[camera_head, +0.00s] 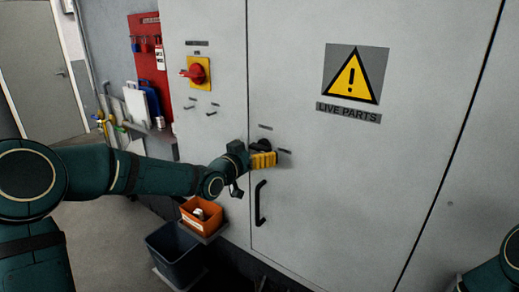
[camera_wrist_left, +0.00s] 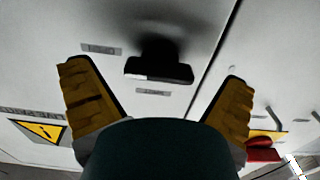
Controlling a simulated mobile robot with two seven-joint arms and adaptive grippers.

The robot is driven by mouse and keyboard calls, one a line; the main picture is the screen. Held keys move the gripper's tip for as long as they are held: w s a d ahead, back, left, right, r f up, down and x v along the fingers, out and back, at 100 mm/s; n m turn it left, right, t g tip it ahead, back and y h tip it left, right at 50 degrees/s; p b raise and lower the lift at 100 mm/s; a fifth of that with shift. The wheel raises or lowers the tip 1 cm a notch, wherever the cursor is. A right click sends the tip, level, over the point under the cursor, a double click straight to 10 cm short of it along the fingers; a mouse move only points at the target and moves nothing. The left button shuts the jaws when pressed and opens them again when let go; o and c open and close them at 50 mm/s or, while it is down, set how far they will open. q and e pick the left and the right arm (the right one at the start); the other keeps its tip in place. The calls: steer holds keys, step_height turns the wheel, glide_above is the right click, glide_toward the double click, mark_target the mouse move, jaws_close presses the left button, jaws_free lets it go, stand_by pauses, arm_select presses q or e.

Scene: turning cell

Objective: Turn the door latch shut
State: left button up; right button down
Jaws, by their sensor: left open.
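The door latch (camera_head: 264,144) is a black handle on the grey cabinet door (camera_head: 300,190), near the door's left edge. In the left wrist view the latch (camera_wrist_left: 160,71) is a dark bar lying crosswise on a stub, between two small label plates. My left gripper (camera_head: 264,160) is at the latch and partly hides it in the head view. In the left wrist view its yellow fingers (camera_wrist_left: 156,75) are spread, one on each side of the bar, with clear gaps. I cannot tell the depth to it. My right gripper is out of view; part of my right arm shows at lower right.
A black door pull (camera_head: 260,204) sits below the latch. A red rotary switch (camera_head: 196,73) on yellow is at upper left. An orange bin (camera_head: 202,216) and a dark bin (camera_head: 175,252) stand below my left forearm. A warning sign (camera_head: 352,75) is on the door.

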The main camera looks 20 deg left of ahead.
arm_select(q)
steer(key=shift+x, duration=0.8)
steer(key=shift+c, duration=0.3)
steer(key=c, duration=1.1)
